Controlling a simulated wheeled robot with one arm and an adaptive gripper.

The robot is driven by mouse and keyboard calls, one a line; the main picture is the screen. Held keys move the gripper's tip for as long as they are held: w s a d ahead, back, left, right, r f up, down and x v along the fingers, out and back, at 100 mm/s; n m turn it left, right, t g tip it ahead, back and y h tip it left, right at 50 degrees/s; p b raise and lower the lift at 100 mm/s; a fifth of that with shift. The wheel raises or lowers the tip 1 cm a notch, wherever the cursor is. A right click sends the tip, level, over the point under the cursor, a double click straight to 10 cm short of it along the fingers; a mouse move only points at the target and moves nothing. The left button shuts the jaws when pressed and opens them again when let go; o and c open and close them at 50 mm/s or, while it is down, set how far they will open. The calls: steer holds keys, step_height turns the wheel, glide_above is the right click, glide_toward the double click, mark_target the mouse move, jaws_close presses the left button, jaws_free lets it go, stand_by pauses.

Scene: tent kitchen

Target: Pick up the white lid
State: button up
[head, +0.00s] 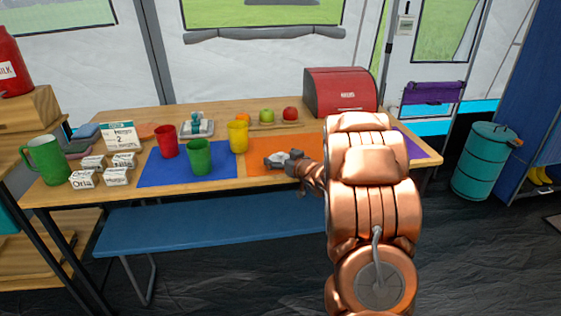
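A small whitish object (276,158), which looks like the white lid, lies on the orange mat (262,142) in the middle of the table. My gripper (285,160) is right at it, low over the mat, reaching in from the right. The fingers are small and dark here, and they hide part of the white object. I cannot tell whether they touch it or whether they are open or shut.
Red (165,141), green (199,157) and yellow (238,136) cups stand left of my gripper, on and beside the blue mat (160,172). Fruit lies on a board (289,125) behind. A red bread box (340,92) stands back right. A blue bench (190,222) runs along the front.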

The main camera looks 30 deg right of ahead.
steer(key=c, duration=0.9)
steer(key=shift+o, duration=0.2)
